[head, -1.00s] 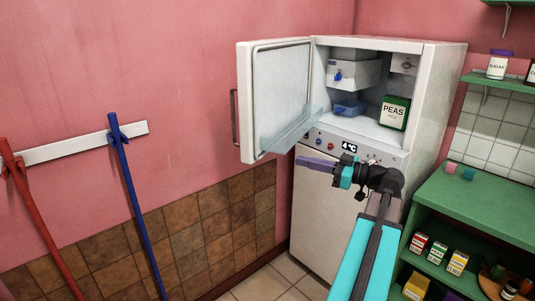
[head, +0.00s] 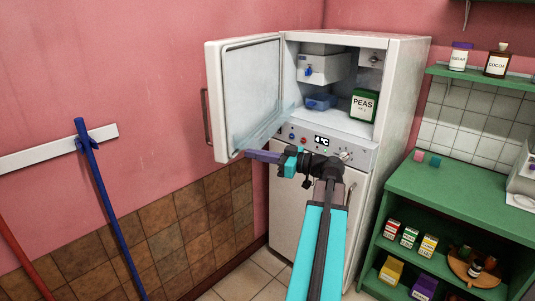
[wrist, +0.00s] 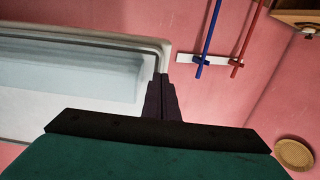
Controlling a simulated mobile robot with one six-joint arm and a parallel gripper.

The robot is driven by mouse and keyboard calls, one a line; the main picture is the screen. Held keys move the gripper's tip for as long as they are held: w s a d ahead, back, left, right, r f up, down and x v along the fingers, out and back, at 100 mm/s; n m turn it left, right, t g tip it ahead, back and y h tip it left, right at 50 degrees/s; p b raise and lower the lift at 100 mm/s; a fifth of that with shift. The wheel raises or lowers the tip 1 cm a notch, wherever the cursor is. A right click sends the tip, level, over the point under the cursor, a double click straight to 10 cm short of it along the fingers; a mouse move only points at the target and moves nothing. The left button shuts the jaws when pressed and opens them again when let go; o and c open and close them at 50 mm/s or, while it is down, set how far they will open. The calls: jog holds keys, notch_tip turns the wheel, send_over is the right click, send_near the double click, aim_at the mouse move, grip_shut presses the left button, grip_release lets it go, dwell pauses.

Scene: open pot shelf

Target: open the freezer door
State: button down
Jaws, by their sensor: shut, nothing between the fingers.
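The freezer door (head: 252,90) is the white upper door of the fridge, swung wide open to the left, with its inner face and clear shelf showing. Its dark handle (head: 206,116) is on the outer left edge. The freezer compartment stands open. My gripper (head: 249,155) is shut and empty, just below the door's lower edge in the head view; I cannot tell if it touches. In the wrist view my gripper's fingertips (wrist: 161,77) are together beside the rim of the open door (wrist: 70,70).
Inside are a green peas box (head: 364,105), a blue container (head: 321,102) and a white drawer (head: 322,68). The lower door (head: 290,210) is closed. A green shelf unit (head: 460,195) stands right. A blue pole (head: 108,205) hangs on the left wall.

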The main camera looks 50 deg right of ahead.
aim_at(229, 150)
jog(key=shift+p+x, duration=0.8)
jog(key=shift+x, duration=2.05)
